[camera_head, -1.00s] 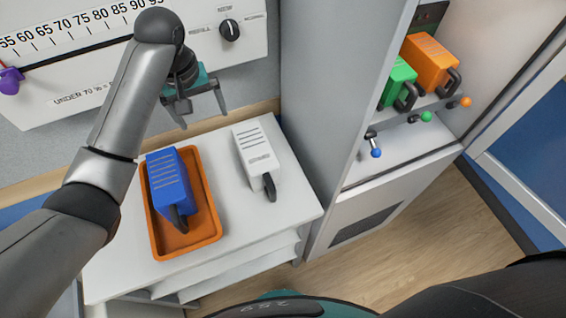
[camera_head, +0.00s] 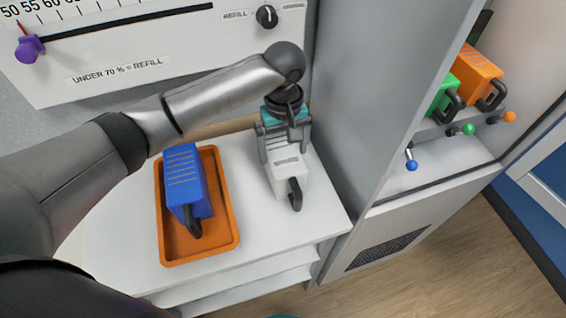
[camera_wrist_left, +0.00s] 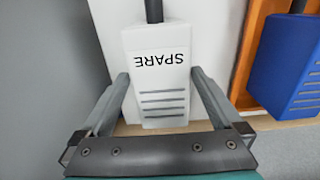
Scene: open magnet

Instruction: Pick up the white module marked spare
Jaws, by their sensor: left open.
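The white module (camera_head: 288,172) stands on the white table, its black handle toward the front. In the left wrist view the white module (camera_wrist_left: 158,85) shows the word SPARE and several grey slots. My left gripper (camera_head: 284,148) is open at the module's back end. In the left wrist view the fingers of my left gripper (camera_wrist_left: 160,78) lie on either side of the module, with a small gap visible at each side. It cannot be told how low the fingertips reach. My right gripper is not in view.
A blue module (camera_head: 186,180) lies in an orange tray (camera_head: 228,235) to the left. A grey cabinet wall (camera_head: 362,100) rises close on the right. Beyond it are green (camera_head: 445,95) and orange (camera_head: 482,78) modules and coloured-knob levers. A gauge panel (camera_head: 120,45) stands behind.

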